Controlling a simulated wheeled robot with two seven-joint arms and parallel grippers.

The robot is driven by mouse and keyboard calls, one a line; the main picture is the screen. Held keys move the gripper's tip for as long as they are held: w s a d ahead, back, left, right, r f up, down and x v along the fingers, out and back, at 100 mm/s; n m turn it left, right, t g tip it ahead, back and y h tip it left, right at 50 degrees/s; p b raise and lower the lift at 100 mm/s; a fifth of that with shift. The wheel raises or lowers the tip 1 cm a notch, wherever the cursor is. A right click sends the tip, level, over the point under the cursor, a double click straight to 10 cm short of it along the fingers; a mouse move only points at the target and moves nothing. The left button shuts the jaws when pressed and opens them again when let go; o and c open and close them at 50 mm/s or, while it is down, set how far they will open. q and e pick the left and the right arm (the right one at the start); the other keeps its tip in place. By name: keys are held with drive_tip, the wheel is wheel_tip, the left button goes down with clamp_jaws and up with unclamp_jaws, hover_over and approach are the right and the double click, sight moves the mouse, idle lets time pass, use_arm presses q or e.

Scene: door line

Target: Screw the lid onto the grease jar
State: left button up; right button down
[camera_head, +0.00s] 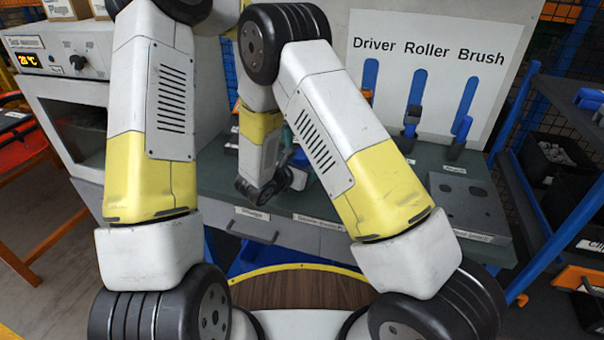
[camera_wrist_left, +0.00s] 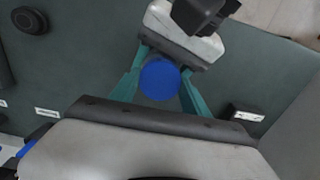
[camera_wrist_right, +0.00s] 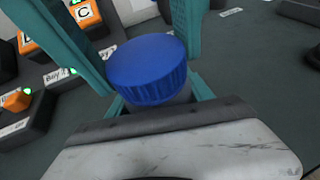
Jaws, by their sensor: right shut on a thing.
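The blue ribbed lid (camera_wrist_right: 148,68) sits on top of the grease jar (camera_wrist_right: 184,94) in the right wrist view; only a little grey of the jar shows under it. I cannot tell how far it is threaded. My right gripper (camera_wrist_right: 158,97) is shut on the jar, below the lid. In the left wrist view the lid (camera_wrist_left: 159,79) shows as a round blue top. My left gripper (camera_wrist_left: 158,88) is open, its teal fingers either side of the lid with small gaps.
The dark green bench (camera_head: 450,165) carries a grey plate with holes (camera_head: 468,205) at right. A tool board (camera_head: 435,70) stands behind. An oven-like box (camera_head: 70,100) is at left. Orange-and-black bins (camera_wrist_right: 25,100) show in the right wrist view.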

use_arm(q)
drive_tip(key=c, duration=0.7)
drive_tip(key=o, duration=1.6)
drive_tip(key=shift+r, duration=0.1)
wheel_tip(320, 180, up, 12)
drive_tip(key=shift+f, duration=0.1)
use_arm(e)
drive_tip(key=shift+c, duration=1.6)
unclamp_jaws()
drive_tip(key=v, duration=0.8)
